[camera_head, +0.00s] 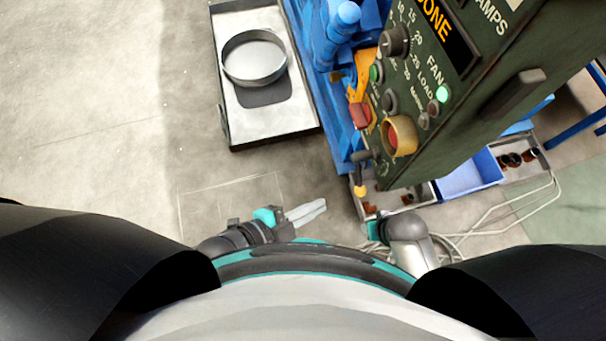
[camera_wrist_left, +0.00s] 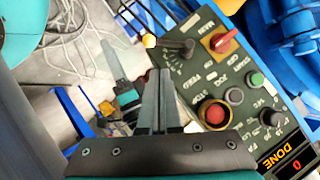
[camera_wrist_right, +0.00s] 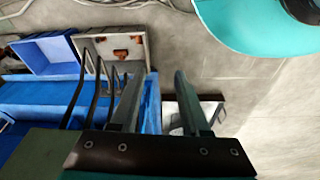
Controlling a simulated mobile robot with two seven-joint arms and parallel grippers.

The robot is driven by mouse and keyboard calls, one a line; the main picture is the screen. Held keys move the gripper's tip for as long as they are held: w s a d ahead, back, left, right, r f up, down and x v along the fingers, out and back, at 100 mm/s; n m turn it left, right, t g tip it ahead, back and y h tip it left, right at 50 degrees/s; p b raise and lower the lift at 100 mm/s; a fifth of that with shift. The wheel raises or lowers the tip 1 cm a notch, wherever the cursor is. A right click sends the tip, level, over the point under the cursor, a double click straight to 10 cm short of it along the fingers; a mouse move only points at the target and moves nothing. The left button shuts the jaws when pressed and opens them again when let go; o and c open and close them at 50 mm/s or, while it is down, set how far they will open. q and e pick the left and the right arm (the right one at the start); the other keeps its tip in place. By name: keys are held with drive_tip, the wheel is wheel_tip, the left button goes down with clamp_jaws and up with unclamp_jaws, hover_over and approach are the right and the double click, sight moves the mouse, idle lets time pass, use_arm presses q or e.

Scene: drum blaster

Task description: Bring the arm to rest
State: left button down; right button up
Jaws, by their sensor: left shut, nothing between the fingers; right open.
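My left gripper (camera_head: 306,211) is low in the head view, in front of my body and left of the control panel. In the left wrist view its fingers (camera_wrist_left: 161,90) are together with nothing between them, and the panel lies beyond them. My right arm shows near the lower middle of the head view, but its fingertips are hidden there. In the right wrist view the right gripper (camera_wrist_right: 157,85) has its fingers apart and empty. The dark green control panel (camera_head: 470,115) has knobs, a red button in a yellow ring (camera_head: 394,139) and a lit green lamp (camera_head: 441,94).
A tray (camera_head: 300,118) holding a round metal pan (camera_head: 254,62) is at the upper left of the panel. A blue bin (camera_head: 472,175) and a grey tray with brown parts (camera_head: 519,161) stand below the panel. Cables (camera_head: 500,222) lie on the floor. Open floor (camera_head: 90,120) is to the left.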

use_arm(q)
drive_tip(key=shift+p+v, duration=0.45)
drive_tip(key=shift+v, duration=0.95)
use_arm(e)
drive_tip(key=shift+s+d+f, duration=0.25)
drive_tip(key=shift+f, duration=0.35)
drive_tip(key=shift+s+d+f, duration=0.2)
drive_tip(key=shift+s+f, duration=0.05)
drive_tip(key=shift+f, duration=0.3)
